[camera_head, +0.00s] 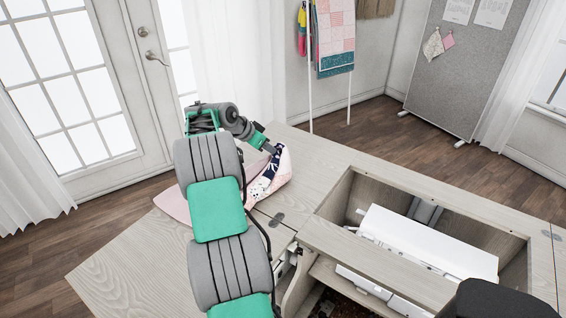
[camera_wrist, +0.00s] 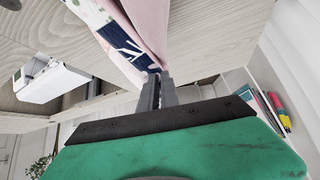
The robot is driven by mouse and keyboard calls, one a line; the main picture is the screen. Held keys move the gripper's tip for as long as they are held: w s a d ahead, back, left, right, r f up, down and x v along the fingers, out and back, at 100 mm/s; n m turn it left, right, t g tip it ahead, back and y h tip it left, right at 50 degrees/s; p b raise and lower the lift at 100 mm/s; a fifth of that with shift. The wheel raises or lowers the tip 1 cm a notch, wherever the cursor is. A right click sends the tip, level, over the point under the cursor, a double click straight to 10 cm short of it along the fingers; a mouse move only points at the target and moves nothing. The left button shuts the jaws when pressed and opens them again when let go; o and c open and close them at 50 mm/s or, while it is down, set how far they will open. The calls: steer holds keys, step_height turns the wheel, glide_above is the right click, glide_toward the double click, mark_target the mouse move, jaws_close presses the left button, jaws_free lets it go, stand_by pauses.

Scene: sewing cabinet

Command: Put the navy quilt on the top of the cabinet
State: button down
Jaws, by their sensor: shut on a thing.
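The navy quilt (camera_head: 268,175) is a cloth with navy, white floral and pink parts. It lies partly on the top of the cabinet (camera_head: 322,160), near its left side, with a raised fold at my gripper. A flat pink part spreads to the left behind my arm. My gripper (camera_head: 272,151) is at the quilt's upper edge. In the wrist view my gripper's fingers (camera_wrist: 158,82) are shut on the edge of the quilt (camera_wrist: 122,38), where the navy patch meets the pink cloth. My arm hides part of the quilt in the head view.
An open well in the cabinet holds a white sewing machine (camera_head: 425,240), right of the quilt. A pale leaf (camera_head: 110,262) extends at the left front. A black rounded object (camera_head: 495,300) stands at the lower right. A rack with hanging quilts (camera_head: 335,40) stands behind.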

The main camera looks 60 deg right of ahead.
steer(key=f, duration=0.1)
steer(key=d+f, duration=0.1)
steer(key=f, duration=0.1)
steer(key=shift+w, duration=0.15)
steer(key=shift+f, duration=0.65)
steer(key=c, duration=0.9)
jaws_free()
steer(key=shift+o, duration=0.2)
steer(key=shift+r, duration=0.1)
steer(key=v, duration=0.7)
steer(key=shift+a+r, duration=0.2)
steer(key=shift+r, duration=0.05)
steer(key=shift+w, duration=0.1)
